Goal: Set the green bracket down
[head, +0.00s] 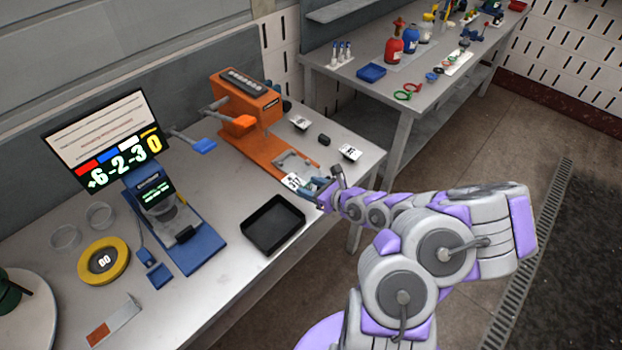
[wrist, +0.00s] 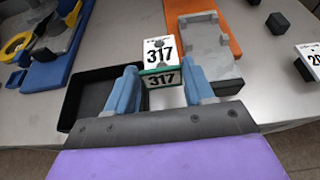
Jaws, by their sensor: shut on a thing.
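My gripper (wrist: 160,84) is shut on a small piece with a white top marked 317, a dark front also marked 317, and a thin green edge between them. I take this to be the green bracket (wrist: 160,71); little of its green shows. The blue fingers stand on either side of it. In the head view my gripper (head: 316,188) is at the table's front edge, right of the black tray (head: 249,232), with the white 317 label beside the fingers. I cannot tell how high the piece is above the table.
The tray also shows left of my gripper in the wrist view (wrist: 72,112). An orange machine (head: 240,110) with a grey fixture (head: 296,163) stands behind. Labelled pieces (head: 349,152) and a dark cube (head: 323,140) lie to the right. A blue device (head: 190,245) stands left.

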